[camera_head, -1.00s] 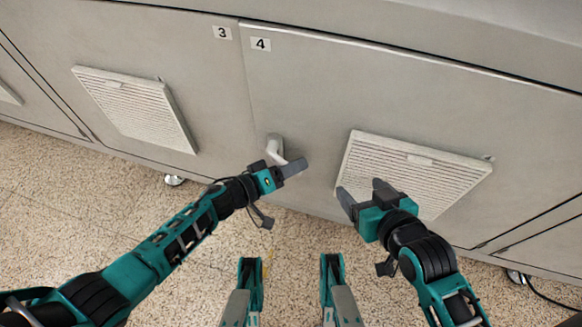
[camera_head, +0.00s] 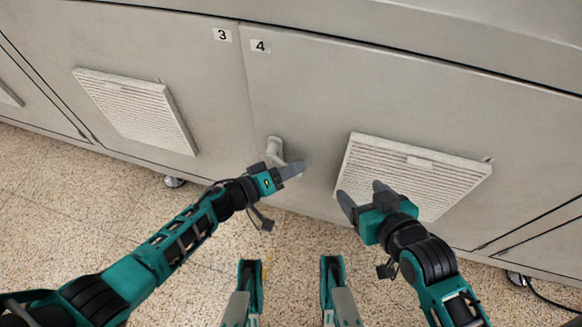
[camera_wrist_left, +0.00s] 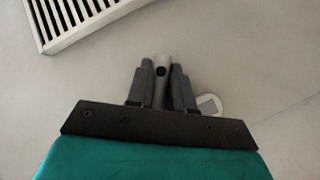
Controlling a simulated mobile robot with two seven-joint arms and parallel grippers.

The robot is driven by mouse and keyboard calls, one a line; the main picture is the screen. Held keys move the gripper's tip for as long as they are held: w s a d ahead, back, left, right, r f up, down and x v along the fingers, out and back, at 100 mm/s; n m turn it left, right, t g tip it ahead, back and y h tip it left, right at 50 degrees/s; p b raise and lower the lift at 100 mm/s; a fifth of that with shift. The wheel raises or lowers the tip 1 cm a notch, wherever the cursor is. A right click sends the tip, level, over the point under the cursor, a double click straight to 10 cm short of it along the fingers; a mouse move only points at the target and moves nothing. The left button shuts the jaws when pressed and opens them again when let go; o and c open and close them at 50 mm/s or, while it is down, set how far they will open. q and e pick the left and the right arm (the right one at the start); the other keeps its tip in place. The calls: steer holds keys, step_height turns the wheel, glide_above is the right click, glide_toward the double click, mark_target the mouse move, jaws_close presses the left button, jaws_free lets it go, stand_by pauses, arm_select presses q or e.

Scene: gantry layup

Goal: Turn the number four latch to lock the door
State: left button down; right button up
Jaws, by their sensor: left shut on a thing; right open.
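The grey latch (camera_head: 274,145) sits on the cabinet door labelled 4 (camera_head: 260,46), near that door's left edge. My left gripper (camera_head: 290,171) is at the latch. In the left wrist view its two dark fingers stand on either side of the latch handle (camera_wrist_left: 161,76), shut on it. The latch's pale rounded base (camera_wrist_left: 208,104) shows beside the right finger there. In the head view the fingers hide part of the handle. My right gripper (camera_head: 364,203) is open and empty, in front of the lower left part of the door's vent.
A white slatted vent (camera_head: 410,172) is on door 4, right of the latch. Door 3 (camera_head: 222,34), to the left, has a similar vent (camera_head: 135,110). The speckled floor in front of the cabinets is clear.

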arm_select(q)
steer(key=shift+d+r+n+t+h, duration=0.3)
steer(key=shift+r+n+h, duration=0.2)
steer(key=shift+n+h, duration=0.1)
steer(key=n+h, duration=0.1)
steer(key=r+n+t+h+b, duration=0.1)
steer(key=shift+s+d+r+n, duration=0.1)
steer(key=shift+d+r+n, duration=0.05)
steer(key=shift+r+n, duration=0.15)
steer(key=shift+r+n+t+h+b, duration=0.3)
steer(key=shift+r+n+t+b, duration=0.2)
steer(key=shift+n, duration=0.1)
arm_select(e)
steer(key=shift+w+a+f, duration=0.1)
steer(key=shift+a+f, duration=0.25)
steer(key=shift+f, duration=0.05)
arm_select(q)
steer(key=c, duration=1.1)
jaws_free()
steer(key=p+v, duration=0.1)
steer(key=v, duration=1.2)
steer(key=shift+p, duration=0.35)
arm_select(e)
steer(key=shift+d+r, duration=0.3)
steer(key=shift+d, duration=0.05)
